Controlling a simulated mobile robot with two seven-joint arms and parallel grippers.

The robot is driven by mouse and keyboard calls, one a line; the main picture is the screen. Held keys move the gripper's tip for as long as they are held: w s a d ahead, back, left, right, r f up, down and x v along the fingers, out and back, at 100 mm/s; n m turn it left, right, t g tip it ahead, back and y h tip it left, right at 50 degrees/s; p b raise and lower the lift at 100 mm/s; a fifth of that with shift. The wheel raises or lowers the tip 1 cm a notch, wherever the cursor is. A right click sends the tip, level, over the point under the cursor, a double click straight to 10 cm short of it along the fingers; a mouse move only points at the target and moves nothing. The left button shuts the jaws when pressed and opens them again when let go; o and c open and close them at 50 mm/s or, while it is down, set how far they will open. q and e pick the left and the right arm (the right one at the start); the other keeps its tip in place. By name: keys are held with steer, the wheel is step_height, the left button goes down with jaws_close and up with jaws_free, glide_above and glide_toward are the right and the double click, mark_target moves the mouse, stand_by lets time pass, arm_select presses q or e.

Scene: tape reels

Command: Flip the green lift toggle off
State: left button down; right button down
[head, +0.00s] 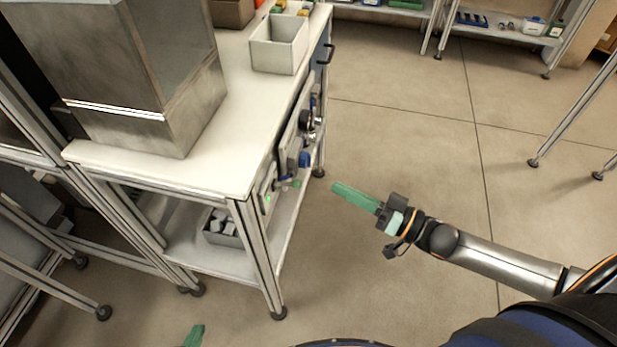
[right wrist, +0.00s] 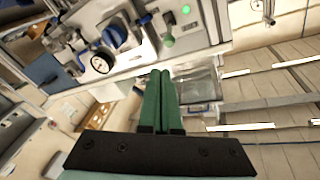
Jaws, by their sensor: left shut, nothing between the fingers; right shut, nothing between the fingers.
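The green toggle (right wrist: 169,40) is a short lever with a round green tip on a grey panel. In the right wrist view its tip is at the lower end of the lever. A lit green lamp (right wrist: 186,9) is beside it. In the head view the green tip (head: 297,184) stands out from the panel on the bench's side. My right gripper (head: 335,187) is shut and empty, its green fingers pointing towards the panel; in the right wrist view its fingertips (right wrist: 160,72) are below the toggle, apart from it. My left gripper (head: 197,332) is shut at the bottom edge, mostly cut off.
The panel also carries a round gauge (right wrist: 103,62) and blue knobs (right wrist: 115,33). The white bench (head: 215,165) bears a metal housing (head: 130,70) and a white bin (head: 279,45). A grey bin (head: 222,228) is on its lower shelf. Floor right of the bench is clear.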

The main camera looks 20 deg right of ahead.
mark_target(289, 184)
arm_select(q)
steer(key=shift+w+d+f+b, duration=0.1)
steer(key=shift+w+f+b, duration=0.25)
steer(key=shift+w, duration=0.2)
arm_select(e)
steer(key=shift+w+d+r+g+y, duration=0.2)
steer(key=shift+d+r+y, duration=0.3)
steer(key=shift+r, duration=0.15)
steer(key=shift+w+d+r+g+y, duration=0.15)
steer(key=shift+d+r+g+y, duration=0.05)
steer(key=shift+d+r+y, duration=0.35)
arm_select(q)
steer(key=shift+s, duration=0.1)
arm_select(e)
steer(key=shift+a, duration=0.1)
steer(key=x, duration=1)
arm_select(q)
steer(key=shift+s+f, duration=0.1)
steer(key=shift+f, duration=0.05)
arm_select(e)
steer(key=f, duration=0.1)
steer(key=s+f, duration=0.2)
steer(key=shift+a+f, duration=0.15)
steer(key=shift+a, duration=0.2)
